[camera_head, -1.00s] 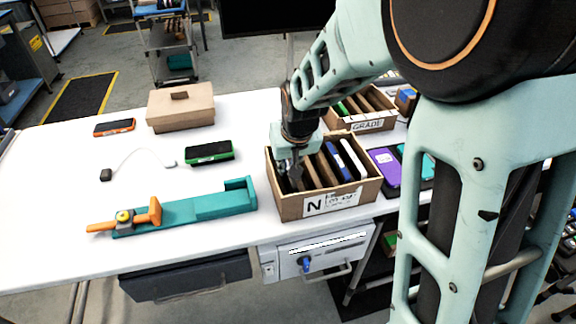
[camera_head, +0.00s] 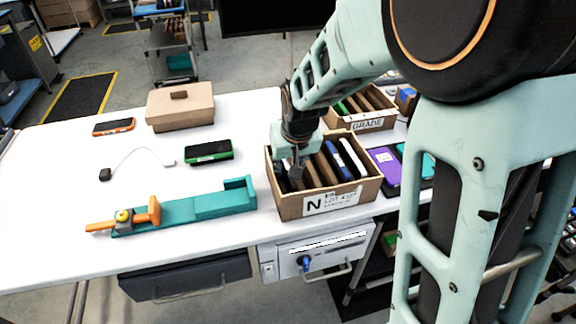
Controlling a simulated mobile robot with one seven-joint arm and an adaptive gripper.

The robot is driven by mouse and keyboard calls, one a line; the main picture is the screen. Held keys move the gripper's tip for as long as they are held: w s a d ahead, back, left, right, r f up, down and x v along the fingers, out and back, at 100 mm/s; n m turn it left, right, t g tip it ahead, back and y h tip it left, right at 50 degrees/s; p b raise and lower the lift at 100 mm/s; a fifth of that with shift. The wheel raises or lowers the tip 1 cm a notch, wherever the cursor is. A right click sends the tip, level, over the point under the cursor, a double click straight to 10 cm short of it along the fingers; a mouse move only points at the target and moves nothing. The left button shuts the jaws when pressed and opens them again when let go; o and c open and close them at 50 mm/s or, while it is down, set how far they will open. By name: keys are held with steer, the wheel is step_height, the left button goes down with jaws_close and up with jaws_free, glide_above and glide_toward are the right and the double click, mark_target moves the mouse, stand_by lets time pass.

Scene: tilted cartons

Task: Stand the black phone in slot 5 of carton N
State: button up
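Carton N (camera_head: 331,202) is an open brown box with a white "N" label on its front, at the right part of the white table. Brown dividers split it into slots. A blue phone (camera_head: 338,161) and a white phone (camera_head: 352,158) stand in its right-hand slots. My gripper (camera_head: 295,178) points down into the left end of the carton. A dark shape (camera_head: 284,184) shows beside the fingers at the left slots; I cannot tell if it is the black phone or whether the fingers hold it. The fingertips are partly hidden.
The carton marked GRADE (camera_head: 366,125) stands behind. Purple (camera_head: 386,161) and teal phones lie to the right. A teal fixture with an orange clamp (camera_head: 190,209), a green-edged phone (camera_head: 209,151), an orange-edged phone (camera_head: 113,127), a cable and a lidded brown box (camera_head: 180,107) are on the left.

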steer(key=shift+s, duration=0.1)
steer(key=v, duration=0.7)
steer(key=shift+r, duration=0.2)
step_height(320, 180, up, 7)
steer(key=p, duration=0.5)
stand_by(0.3)
